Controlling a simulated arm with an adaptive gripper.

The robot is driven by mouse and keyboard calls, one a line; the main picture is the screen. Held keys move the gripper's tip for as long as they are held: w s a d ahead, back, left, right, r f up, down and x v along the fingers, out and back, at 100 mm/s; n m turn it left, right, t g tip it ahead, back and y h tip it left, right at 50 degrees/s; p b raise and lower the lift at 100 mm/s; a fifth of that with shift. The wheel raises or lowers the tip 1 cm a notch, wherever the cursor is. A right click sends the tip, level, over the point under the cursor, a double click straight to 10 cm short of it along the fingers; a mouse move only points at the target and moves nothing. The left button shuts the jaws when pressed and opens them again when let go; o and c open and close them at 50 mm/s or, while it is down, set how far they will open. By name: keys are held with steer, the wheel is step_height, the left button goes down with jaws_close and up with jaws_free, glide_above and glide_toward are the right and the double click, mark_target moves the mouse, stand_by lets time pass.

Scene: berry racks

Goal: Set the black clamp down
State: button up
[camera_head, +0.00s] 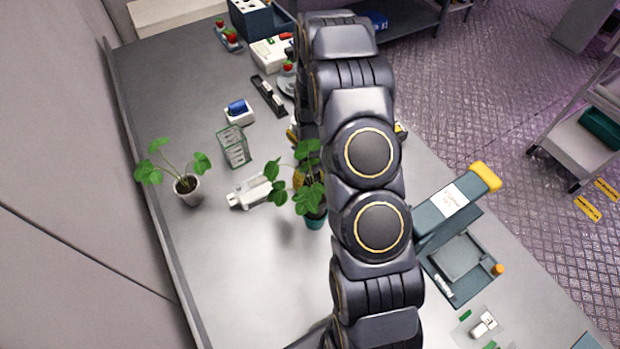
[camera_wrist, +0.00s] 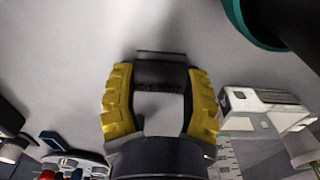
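My gripper (camera_wrist: 162,78), with yellow ridged fingers, shows in the wrist view. Its fingertips are closed on the black clamp (camera_wrist: 160,72), a small dark piece spanning the space between them. Plain grey tabletop (camera_wrist: 80,35) shows around and beyond the clamp. I cannot tell whether the clamp touches it. In the head view my arm hides the clamp and most of the gripper.
A potted plant in a teal pot (camera_head: 316,221) stands beside my arm; the pot's rim (camera_wrist: 240,22) shows in the wrist view. A white device (camera_head: 250,191), a wire rack (camera_head: 233,147) and another potted plant (camera_head: 187,190) are left. A teal-grey machine (camera_head: 450,215) stands right.

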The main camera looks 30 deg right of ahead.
mark_target(310, 179)
steer(key=o, duration=0.4)
steer(key=shift+r, duration=0.1)
step_height(310, 179, up, 12)
steer(key=shift+g, duration=0.6)
steer(key=s+a+r, duration=0.3)
steer(key=s+r, duration=0.2)
steer(key=s+a+r, duration=0.4)
steer(key=s+r, duration=0.1)
steer(key=s+a+r, duration=0.4)
steer(key=s+r, duration=0.1)
steer(key=shift+s+a+r, duration=0.1)
steer(key=shift+a+r, duration=0.05)
steer(key=shift+r, duration=0.2)
steer(key=s, duration=0.3)
steer(key=s+a+r, duration=0.1)
steer(key=s, duration=0.2)
steer(key=s+a+r, duration=0.1)
steer(key=s, duration=0.2)
steer(key=shift+r, duration=0.25)
steer(key=shift+c, duration=0.9)
